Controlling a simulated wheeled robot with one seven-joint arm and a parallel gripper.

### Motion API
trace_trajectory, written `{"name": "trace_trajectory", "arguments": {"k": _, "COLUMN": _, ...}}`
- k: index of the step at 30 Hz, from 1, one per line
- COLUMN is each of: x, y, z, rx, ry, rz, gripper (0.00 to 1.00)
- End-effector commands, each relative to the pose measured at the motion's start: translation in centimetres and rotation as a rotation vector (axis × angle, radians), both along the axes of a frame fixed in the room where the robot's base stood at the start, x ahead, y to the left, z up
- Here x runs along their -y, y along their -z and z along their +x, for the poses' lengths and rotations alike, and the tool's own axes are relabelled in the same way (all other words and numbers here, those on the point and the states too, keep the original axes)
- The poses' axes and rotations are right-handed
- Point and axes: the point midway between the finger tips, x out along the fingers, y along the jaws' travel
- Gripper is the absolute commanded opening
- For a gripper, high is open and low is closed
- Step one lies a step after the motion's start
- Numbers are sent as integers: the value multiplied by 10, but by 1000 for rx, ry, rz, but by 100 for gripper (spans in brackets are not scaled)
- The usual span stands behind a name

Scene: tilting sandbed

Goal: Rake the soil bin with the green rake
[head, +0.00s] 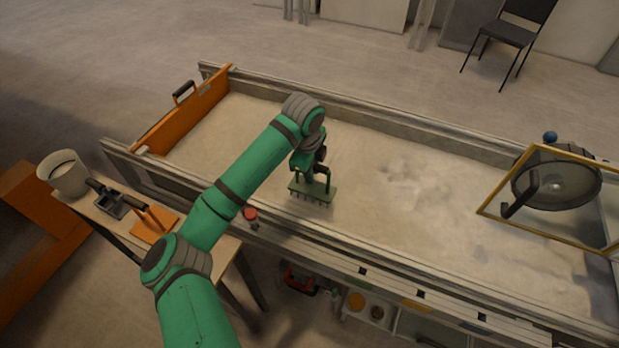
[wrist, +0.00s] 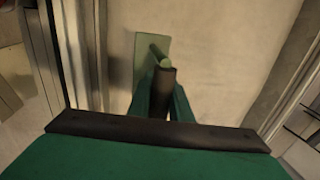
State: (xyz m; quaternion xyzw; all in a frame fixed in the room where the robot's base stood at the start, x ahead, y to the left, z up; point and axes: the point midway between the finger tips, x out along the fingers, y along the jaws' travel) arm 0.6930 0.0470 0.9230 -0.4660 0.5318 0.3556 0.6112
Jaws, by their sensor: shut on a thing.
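The green rake (head: 313,192) has a flat green head with short tines pointing down. It is in the soil bin (head: 240,120), near the bin's front wall and left of its middle. My gripper (head: 315,168) is shut on the rake's handle from above. In the wrist view the rake (wrist: 151,62) shows its green plate and a dark handle between my fingers (wrist: 163,95). The tines look at or just above the pale soil; whether they touch it I cannot tell.
An orange board (head: 190,112) closes the bin's left end. A gold-framed screen (head: 548,200) and a dark round pan (head: 556,185) are at the right end. A side table (head: 188,232) with a white bucket (head: 63,174) and hand tools stands front left. The soil right of the rake is uneven but free.

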Motion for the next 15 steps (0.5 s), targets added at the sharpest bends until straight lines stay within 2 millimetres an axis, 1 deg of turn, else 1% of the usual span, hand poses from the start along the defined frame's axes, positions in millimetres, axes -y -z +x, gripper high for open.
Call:
{"name": "trace_trajectory", "arguments": {"k": 1, "x": 1, "y": -6, "z": 0, "rx": 2, "ry": 2, "rz": 0, "gripper": 0}}
{"name": "trace_trajectory", "arguments": {"k": 9, "x": 1, "y": -34, "z": 1, "rx": 3, "ry": 2, "rz": 0, "gripper": 0}}
{"name": "trace_trajectory", "arguments": {"k": 15, "x": 1, "y": -51, "z": 0, "rx": 2, "ry": 2, "rz": 0, "gripper": 0}}
